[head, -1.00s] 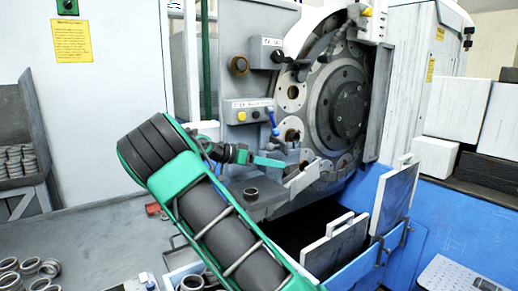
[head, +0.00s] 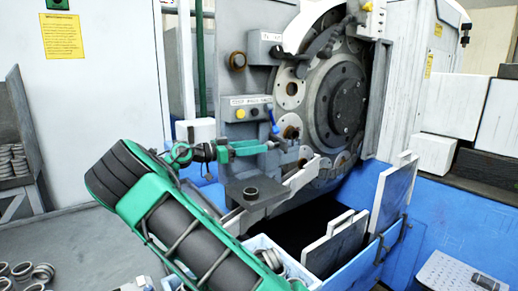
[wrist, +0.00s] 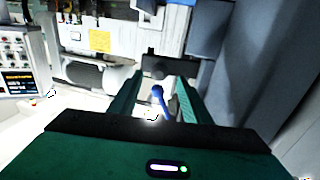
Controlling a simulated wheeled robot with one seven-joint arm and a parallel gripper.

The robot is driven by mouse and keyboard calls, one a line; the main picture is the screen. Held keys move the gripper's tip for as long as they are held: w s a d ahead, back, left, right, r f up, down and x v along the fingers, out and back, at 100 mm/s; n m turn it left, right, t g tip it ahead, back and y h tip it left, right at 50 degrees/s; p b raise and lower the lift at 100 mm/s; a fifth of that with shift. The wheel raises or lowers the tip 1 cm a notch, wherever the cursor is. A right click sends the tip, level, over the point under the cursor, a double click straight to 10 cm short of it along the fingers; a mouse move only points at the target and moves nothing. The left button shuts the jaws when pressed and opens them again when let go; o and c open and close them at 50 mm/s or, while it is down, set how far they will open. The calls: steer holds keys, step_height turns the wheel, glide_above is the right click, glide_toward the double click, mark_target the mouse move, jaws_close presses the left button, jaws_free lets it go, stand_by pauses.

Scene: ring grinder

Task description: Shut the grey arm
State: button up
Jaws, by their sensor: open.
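A grey arm (head: 318,50) lies across the upper left of the large grinder wheel (head: 345,100) in the head view. A paler grey bar (head: 300,180) slants below the wheel; I cannot tell for sure which one is the task's arm. My gripper (head: 268,147) is open, its green fingers pointing right in front of the machine, just below a small blue lever (head: 273,121). In the wrist view, my fingers (wrist: 160,88) are apart, with a blue handle-like part (wrist: 160,98) showing between them. Contact with it cannot be told.
A button panel (head: 248,109) sits above my gripper. A small shelf with a ring (head: 250,191) is below it. White upright plates (head: 392,195) stand in the blue trough at the right. A bin of rings (head: 268,258) lies beside my forearm.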

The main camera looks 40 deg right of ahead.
mark_target(271, 144)
steer(key=shift+x, duration=1.5)
jaws_close()
steer(key=shift+a, duration=0.1)
